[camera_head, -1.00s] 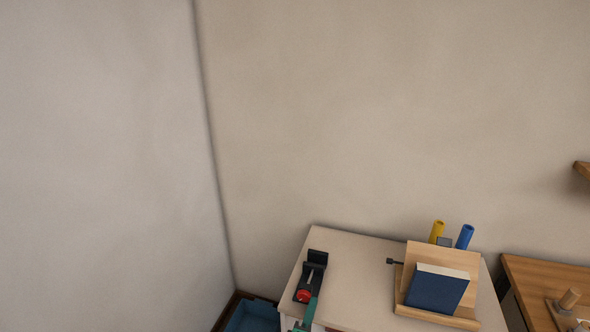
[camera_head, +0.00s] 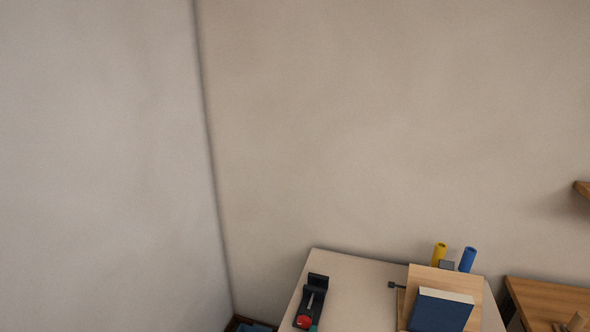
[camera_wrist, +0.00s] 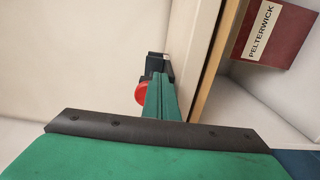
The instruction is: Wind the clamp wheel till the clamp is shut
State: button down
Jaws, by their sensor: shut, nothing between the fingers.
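The clamp (camera_head: 317,284) is a black device with a thin grey screw, lying on the pale tabletop near its left edge. Its red wheel (camera_head: 304,321) is at the near end. In the wrist view the clamp (camera_wrist: 156,67) is partly hidden behind my green fingers, and the red wheel (camera_wrist: 141,94) shows just left of them. My gripper (camera_wrist: 162,84) is shut and empty, its tips beside the wheel; I cannot tell whether they touch it. In the head view only a sliver of green shows at the bottom edge by the wheel.
Right of the clamp, a wooden stand (camera_head: 470,287) holds a blue book (camera_head: 440,311), with a yellow tube (camera_head: 439,254) and blue tube (camera_head: 468,260) behind. A dark red box labelled PELTERWICK (camera_wrist: 275,32) shows in the wrist view.

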jog(key=shift+a, duration=0.15)
jog(key=shift+d+f, duration=0.15)
jog(key=shift+d, duration=0.1)
jog(key=shift+s, duration=0.25)
jog(key=v, duration=0.5)
jog(key=shift+s, duration=0.3)
